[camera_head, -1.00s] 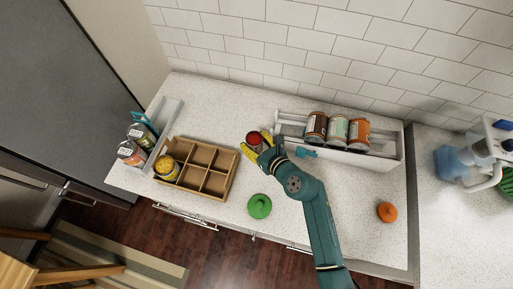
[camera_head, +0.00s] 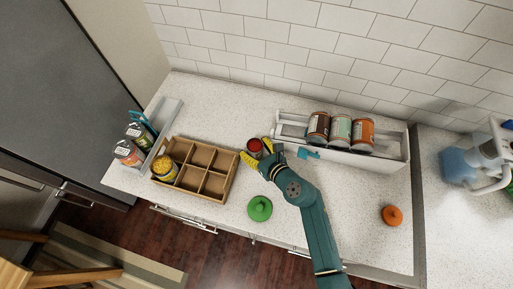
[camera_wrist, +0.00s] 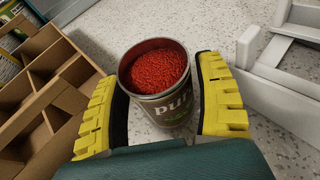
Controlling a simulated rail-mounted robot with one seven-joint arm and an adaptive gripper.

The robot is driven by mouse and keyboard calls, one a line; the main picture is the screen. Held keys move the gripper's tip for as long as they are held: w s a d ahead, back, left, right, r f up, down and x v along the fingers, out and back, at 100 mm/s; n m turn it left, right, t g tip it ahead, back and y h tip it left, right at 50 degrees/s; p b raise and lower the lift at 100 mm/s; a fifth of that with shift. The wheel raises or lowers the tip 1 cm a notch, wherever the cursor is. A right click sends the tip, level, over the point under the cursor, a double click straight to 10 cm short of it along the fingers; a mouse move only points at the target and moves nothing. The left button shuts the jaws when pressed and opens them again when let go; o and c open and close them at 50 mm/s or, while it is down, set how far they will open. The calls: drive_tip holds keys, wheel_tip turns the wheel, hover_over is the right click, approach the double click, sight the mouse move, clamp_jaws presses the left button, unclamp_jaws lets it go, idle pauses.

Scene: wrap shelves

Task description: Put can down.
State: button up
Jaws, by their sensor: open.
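A can (camera_head: 254,146) with a red top stands upright on the speckled counter. In the wrist view the can (camera_wrist: 162,92) shows a red grainy fill and a dark label reading "pur". My gripper (camera_head: 256,155) has yellow fingers, one on each side of the can. In the wrist view the fingers of my gripper (camera_wrist: 160,110) are open, with a visible gap at the right finger; the left finger is close to the can. The can's lower front is partly hidden by my gripper.
A white shelf (camera_head: 392,160) with several cans is behind right. A green object (camera_head: 259,208) and an orange object (camera_head: 392,215) lie on the counter (camera_head: 330,195).

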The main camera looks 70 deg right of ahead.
drive_tip(key=p+v, duration=0.2)
drive_tip(key=v, duration=1)
drive_tip(key=shift+a+r, duration=0.15)
